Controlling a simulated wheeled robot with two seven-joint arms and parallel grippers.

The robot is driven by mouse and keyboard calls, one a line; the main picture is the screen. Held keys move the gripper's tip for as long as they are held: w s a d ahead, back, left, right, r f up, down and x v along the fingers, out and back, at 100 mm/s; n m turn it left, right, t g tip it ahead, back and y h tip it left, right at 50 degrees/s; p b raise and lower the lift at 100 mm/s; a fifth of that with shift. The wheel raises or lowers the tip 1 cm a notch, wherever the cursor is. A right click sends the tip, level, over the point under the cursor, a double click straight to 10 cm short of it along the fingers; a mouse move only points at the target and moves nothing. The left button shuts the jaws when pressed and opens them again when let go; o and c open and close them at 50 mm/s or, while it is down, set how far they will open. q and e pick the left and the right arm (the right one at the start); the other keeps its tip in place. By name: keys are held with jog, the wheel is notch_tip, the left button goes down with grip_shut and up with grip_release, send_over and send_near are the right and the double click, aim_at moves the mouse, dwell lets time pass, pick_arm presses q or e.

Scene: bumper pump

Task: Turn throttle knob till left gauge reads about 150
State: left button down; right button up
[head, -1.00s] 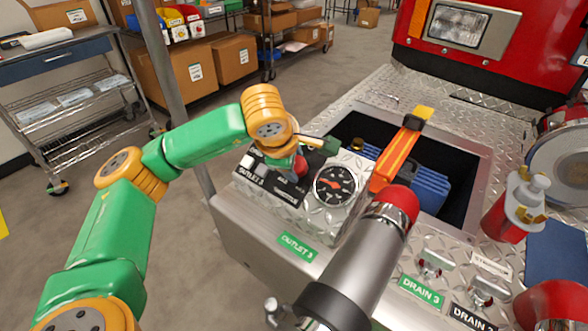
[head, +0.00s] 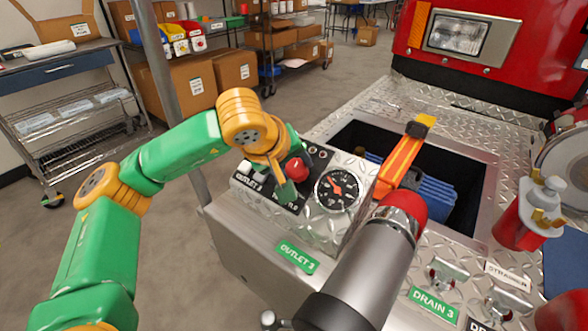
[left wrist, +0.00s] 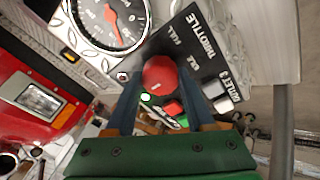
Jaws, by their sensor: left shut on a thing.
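The throttle knob (head: 296,169) is a round red knob on a black label panel beside the gauge. The gauge (head: 338,190) has a dark face, a white rim and a red needle pointing up and left. It also shows in the left wrist view (left wrist: 108,22), cut off at the top, its number too small to read surely. My left gripper (head: 289,181) is at the knob. In the left wrist view, the fingers of my left gripper (left wrist: 161,88) are shut on the red knob (left wrist: 160,73), one on each side. My right gripper is not in view.
A grey pipe with a red end (head: 385,240) rises in front of the panel. Grey switches (head: 252,172) sit left of the knob. Shelves and boxes stand far behind.

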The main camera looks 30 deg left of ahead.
pick_arm(q)
jog(key=m, duration=0.3)
jog(key=shift+s+f+m+h, duration=0.1)
jog(key=shift+f+m+h, duration=0.1)
jog(key=shift+m+h, duration=0.4)
jog(key=shift+m, duration=1.7)
jog(key=shift+c, duration=1.4)
grip_release()
jog(key=shift+r, duration=0.15)
jog(key=v, duration=0.7)
